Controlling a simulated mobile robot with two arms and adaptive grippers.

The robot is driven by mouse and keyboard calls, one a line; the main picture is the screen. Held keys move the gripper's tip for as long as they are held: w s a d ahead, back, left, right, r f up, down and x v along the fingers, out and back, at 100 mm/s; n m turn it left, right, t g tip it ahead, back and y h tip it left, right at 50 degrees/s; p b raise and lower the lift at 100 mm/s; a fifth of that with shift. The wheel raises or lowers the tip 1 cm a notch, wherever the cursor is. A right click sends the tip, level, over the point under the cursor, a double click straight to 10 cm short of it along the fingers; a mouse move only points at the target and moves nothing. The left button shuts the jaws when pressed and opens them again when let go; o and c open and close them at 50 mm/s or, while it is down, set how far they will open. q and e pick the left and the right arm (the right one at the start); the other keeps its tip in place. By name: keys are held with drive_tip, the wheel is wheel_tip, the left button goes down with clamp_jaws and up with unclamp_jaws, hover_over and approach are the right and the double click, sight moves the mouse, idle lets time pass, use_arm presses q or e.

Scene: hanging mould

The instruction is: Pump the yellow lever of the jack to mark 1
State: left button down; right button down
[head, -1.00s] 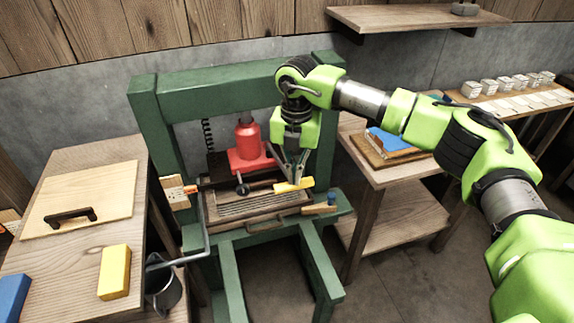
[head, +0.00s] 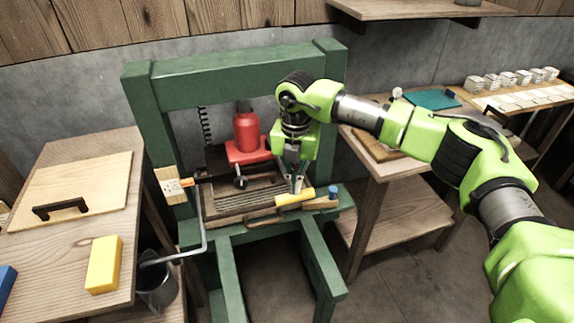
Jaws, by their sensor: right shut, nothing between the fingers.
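The red jack (head: 246,133) stands inside the green press frame (head: 235,80). Its lever has a yellow grip (head: 295,199), which lies low at the tray's front right. My right gripper (head: 297,190) points down with its fingertips at the top of the yellow grip. It is shut with nothing between the fingers, and appears to touch the grip from above. A pale mark board (head: 172,187) with an orange pointer (head: 187,183) is on the left post; its marks are too small to read. My left gripper is out of view.
A slatted tray (head: 245,200) sits under the jack. A wooden table on the left holds a board with a black handle (head: 55,207) and a yellow block (head: 104,264). A metal bucket (head: 157,287) stands beside it. A side table (head: 400,178) is right.

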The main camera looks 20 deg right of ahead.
wheel_tip(320, 180, down, 7)
drive_tip(key=b, duration=0.4)
wheel_tip(320, 180, up, 14)
drive_tip(key=p, duration=0.8)
drive_tip(key=shift+r, duration=0.1)
drive_tip(key=shift+f, duration=0.2)
wheel_tip(320, 180, down, 14)
drive_tip(key=b, duration=1)
wheel_tip(320, 180, up, 14)
drive_tip(key=p, duration=0.9)
drive_tip(key=shift+r, duration=0.15)
